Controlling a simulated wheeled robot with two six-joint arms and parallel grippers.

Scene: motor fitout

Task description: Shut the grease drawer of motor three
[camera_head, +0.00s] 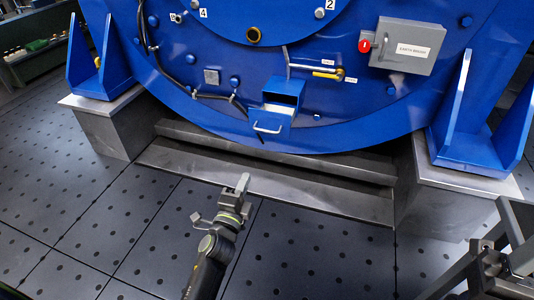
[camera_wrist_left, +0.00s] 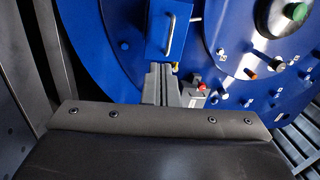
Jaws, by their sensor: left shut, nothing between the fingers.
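The grease drawer (camera_head: 271,117) is a blue box with a pale bar handle on the lower face of the big blue motor (camera_head: 345,135). It stands out from the face, and its dark open top shows. In the left wrist view the drawer (camera_wrist_left: 156,38) is at the top, with its upright handle toward me. My left gripper (camera_head: 242,184) is shut and empty, below and in front of the drawer, apart from it. Its closed fingers (camera_wrist_left: 160,82) point toward the drawer in the wrist view. My right gripper (camera_head: 488,246) shows partly at the lower right, its fingers unclear.
A grey earth-bridge box (camera_head: 407,47) with a red knob is on the motor's upper right. A yellow-handled lever (camera_head: 328,74) sits right of the drawer. Grey steps (camera_head: 270,185) and blue-bracketed plinths (camera_head: 105,122) stand below. The dark dotted floor is clear.

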